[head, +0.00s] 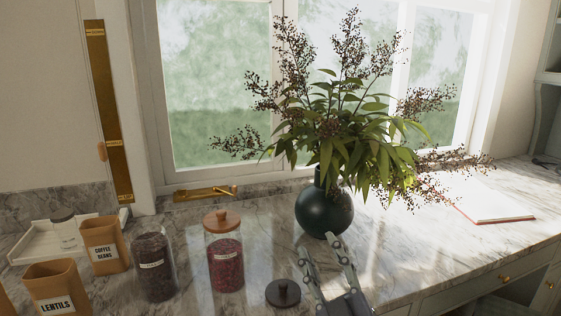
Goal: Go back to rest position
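My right gripper (321,246) comes in at the bottom of the head view, over the marble counter. Its two fingers are spread apart with nothing between them. It is in front of the dark green round vase (322,215) and to the right of a dark lid (283,294) lying on the counter. Its fingertips overlap the lower part of the vase in the picture; I cannot tell whether they touch. My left gripper is not in view.
A jar with a wooden lid (225,262), a dark-filled open jar (153,266) and tan bags labelled coffee beans (105,252) and lentils (57,304) stand left on the marble counter (430,260). A notebook (493,205) lies right. Leafy branches (350,130) spread above the vase.

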